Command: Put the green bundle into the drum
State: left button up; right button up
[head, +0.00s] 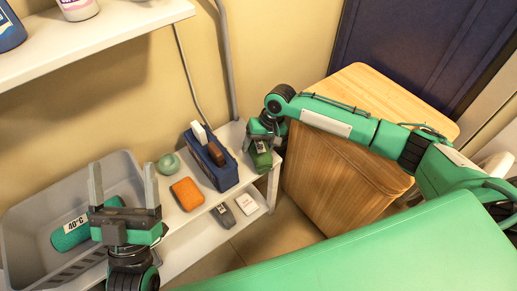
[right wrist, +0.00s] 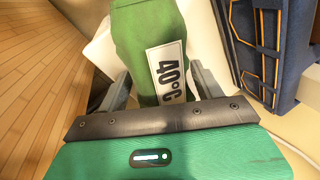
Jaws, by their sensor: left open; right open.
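A green bundle (head: 262,158) with a white 40°C label stands at the right end of the white shelf unit. In the right wrist view the green bundle (right wrist: 137,40) lies between the two fingers of my right gripper (right wrist: 160,88). The fingers are apart on either side of it; I cannot tell whether they touch it. In the head view the right gripper (head: 264,140) mostly hides behind its own wrist. A teal bundle (head: 75,234), also labelled 40°C, lies in a grey basket. My left gripper (head: 123,172) is open and empty beside it. No drum is visible.
The grey basket (head: 128,168) is at the left. A blue caddy (head: 222,178) with brushes stands close left of the green bundle. An orange sponge (head: 187,194) and a round green item (head: 169,164) are nearby. A wooden cabinet (head: 335,165) stands right of the shelf.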

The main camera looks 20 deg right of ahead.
jog(key=c, duration=0.9)
jog(key=shift+r, duration=0.15)
